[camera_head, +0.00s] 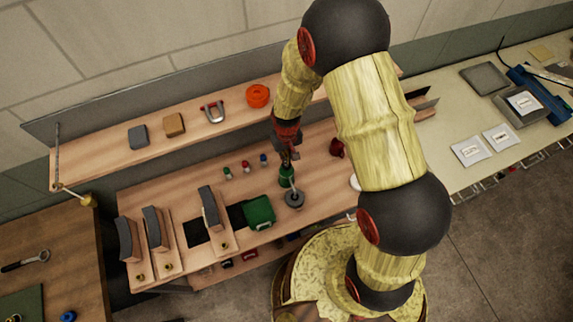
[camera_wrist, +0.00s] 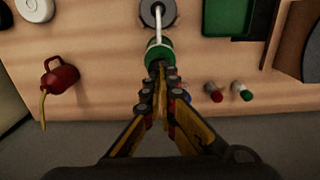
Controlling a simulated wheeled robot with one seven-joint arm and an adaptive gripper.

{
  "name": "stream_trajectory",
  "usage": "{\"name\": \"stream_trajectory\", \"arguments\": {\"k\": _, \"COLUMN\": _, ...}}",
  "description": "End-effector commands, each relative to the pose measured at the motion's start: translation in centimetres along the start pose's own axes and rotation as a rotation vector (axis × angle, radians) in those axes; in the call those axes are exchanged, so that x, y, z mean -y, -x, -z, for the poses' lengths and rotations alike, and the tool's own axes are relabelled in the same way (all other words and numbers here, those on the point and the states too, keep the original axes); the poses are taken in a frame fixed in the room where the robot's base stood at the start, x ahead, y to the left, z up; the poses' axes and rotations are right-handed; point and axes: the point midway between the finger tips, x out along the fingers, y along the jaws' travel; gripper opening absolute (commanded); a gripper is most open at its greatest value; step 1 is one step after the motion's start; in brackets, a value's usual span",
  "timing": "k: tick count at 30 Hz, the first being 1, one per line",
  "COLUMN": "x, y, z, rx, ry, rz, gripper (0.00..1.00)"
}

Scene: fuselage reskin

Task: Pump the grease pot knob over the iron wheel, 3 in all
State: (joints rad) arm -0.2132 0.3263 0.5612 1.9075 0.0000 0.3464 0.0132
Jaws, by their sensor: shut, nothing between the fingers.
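The green grease pot (camera_head: 286,178) stands on the wooden bench, its pale spout reaching toward the front over the grey iron wheel (camera_head: 294,199). In the wrist view the pot (camera_wrist: 158,47) lies just beyond my fingertips, and the spout runs up to the wheel (camera_wrist: 148,16), which is cut by the top edge. My gripper (camera_head: 290,157) points down over the pot with its fingers shut and empty. In the wrist view my gripper (camera_wrist: 159,73) covers the pot's knob, so I cannot tell whether the fingertips touch it.
A green block or tray (camera_head: 258,211) lies left of the wheel. Several small bottles (camera_head: 245,166) stand behind and left of the pot. A red oil can (camera_wrist: 61,76) and a white disc (camera_wrist: 36,9) are on the other side. A shelf (camera_head: 80,170) runs behind.

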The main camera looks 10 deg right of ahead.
Motion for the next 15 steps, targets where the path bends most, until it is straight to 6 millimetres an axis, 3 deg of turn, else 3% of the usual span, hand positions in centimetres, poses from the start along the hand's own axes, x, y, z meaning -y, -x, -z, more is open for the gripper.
{"name": "stream_trajectory", "arguments": {"k": 15, "x": 0.0, "y": -1.5, "z": 0.0, "rx": 0.0, "ry": 0.0, "rz": 0.0, "gripper": 0.0}}
